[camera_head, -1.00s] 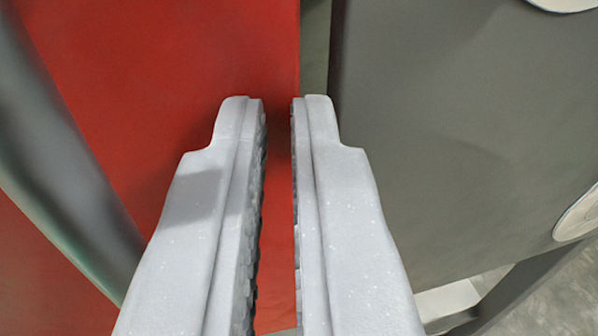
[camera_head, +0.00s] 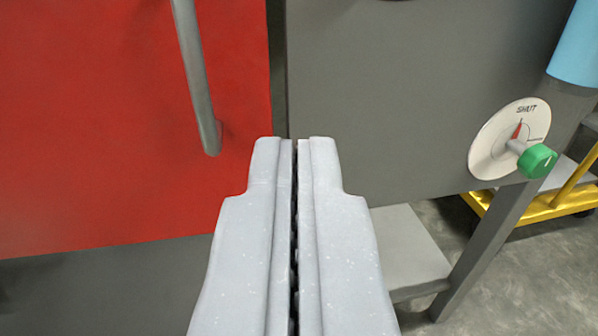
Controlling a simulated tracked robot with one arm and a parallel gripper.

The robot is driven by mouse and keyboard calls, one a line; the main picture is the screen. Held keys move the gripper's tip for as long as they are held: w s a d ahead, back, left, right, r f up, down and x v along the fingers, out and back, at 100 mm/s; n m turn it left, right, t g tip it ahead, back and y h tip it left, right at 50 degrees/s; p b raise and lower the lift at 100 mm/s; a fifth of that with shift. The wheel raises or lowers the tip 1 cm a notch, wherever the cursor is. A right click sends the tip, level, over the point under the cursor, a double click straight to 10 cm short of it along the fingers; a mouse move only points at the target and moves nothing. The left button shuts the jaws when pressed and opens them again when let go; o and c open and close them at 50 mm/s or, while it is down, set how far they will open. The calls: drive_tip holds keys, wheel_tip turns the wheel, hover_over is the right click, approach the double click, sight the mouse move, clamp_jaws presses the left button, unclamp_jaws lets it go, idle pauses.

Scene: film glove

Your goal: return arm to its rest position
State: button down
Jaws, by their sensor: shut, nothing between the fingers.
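My gripper (camera_head: 296,145) is in the lower middle of the head camera view, its two grey fingers shut together with nothing between them. It is in front of a red panel (camera_head: 110,120) on the left and a grey panel (camera_head: 410,100) on the right. The fingertips appear near the gap between the two panels, and I see no clear contact with either. A grey bar handle (camera_head: 196,75) stands on the red panel, up and left of the fingertips, apart from the gripper.
A white dial (camera_head: 493,140) marked SHUT, with a green knob (camera_head: 538,161), sits at the right. A grey leg (camera_head: 490,240), a pale ledge (camera_head: 405,245) and a yellow frame (camera_head: 545,207) stand below it. Concrete floor (camera_head: 435,215) shows at lower right.

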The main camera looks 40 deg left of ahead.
drive_tip(key=w+d+r+t+h, duration=0.1)
drive_tip(key=w+d+r+h, duration=0.15)
drive_tip(key=r, duration=0.45)
drive_tip(key=w+d+r+t+h, duration=0.1)
drive_tip(key=w+d+r+h, duration=0.1)
drive_tip(key=w+r, duration=0.35)
drive_tip(key=w+d+r+h, duration=0.2)
drive_tip(key=r, duration=0.6)
wheel_tip(320, 180, up, 23)
drive_tip(key=s+d+m+t+h, duration=0.2)
drive_tip(key=m+h, duration=0.1)
drive_tip(key=h, duration=0.3)
drive_tip(key=s+a+r+m+h, duration=0.2)
drive_tip(key=s+r, duration=0.4)
drive_tip(key=r, duration=0.3)
drive_tip(key=s+a+r+m+h, duration=0.1)
drive_tip(key=s+a+r+m, duration=0.1)
drive_tip(key=s+r, duration=0.55)
drive_tip(key=s+a+r+y, duration=0.1)
drive_tip(key=s+a+r, duration=0.2)
drive_tip(key=s, duration=0.4)
drive_tip(key=s+a+r+m+g+y, duration=0.1)
drive_tip(key=s+a+r, duration=0.2)
drive_tip(key=s, duration=0.4)
drive_tip(key=s+a+r+y, duration=0.1)
drive_tip(key=s+a+r, duration=0.2)
drive_tip(key=s+r, duration=0.2)
drive_tip(key=shift+s+r+m+g+p, duration=0.3)
drive_tip(key=shift+s+m+p, duration=0.1)
drive_tip(key=shift+s, duration=0.8)
